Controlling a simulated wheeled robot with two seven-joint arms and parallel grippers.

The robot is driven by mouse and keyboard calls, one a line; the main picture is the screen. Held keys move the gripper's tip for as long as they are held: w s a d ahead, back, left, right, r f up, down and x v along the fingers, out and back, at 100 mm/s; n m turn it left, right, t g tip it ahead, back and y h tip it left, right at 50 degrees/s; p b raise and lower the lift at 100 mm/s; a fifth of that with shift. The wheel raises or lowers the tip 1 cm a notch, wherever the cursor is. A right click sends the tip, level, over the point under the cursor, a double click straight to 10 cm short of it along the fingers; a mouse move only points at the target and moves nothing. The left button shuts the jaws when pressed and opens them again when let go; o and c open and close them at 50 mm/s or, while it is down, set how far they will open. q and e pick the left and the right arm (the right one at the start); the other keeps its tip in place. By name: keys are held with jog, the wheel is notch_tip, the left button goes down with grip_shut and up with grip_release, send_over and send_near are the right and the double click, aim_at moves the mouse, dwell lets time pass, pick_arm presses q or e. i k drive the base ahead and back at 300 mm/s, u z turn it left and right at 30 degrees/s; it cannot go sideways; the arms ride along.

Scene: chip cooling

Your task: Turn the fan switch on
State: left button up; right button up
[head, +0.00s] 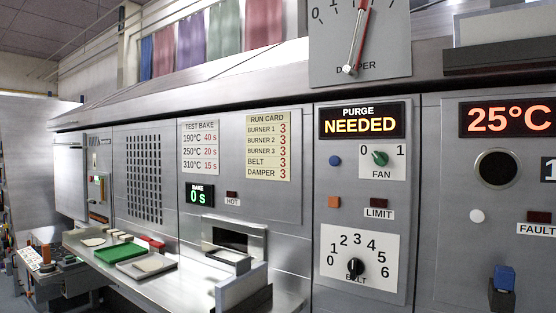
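The fan switch (380,158) is a small green rotary knob on a white plate marked 0 at upper left, 1 at upper right and FAN below. Its pale pointer mark seems to lean up and left, toward the 0. The display (362,121) above it reads PURGE NEEDED. Neither of my grippers is in view, and nothing touches or covers the switch.
A blue button (335,160) and an orange button (334,202) sit left of the switch. The belt dial (354,267) is below, and the damper dial (372,50) above. A blue-topped dark block (503,280) stands at lower right. The panel front is clear.

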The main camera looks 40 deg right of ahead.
aim_at(381, 159)
jog(key=z, duration=0.15)
jog(key=i, duration=1.35)
jog(key=z, duration=1.25)
jog(key=i, duration=0.65)
jog(key=z, duration=0.6)
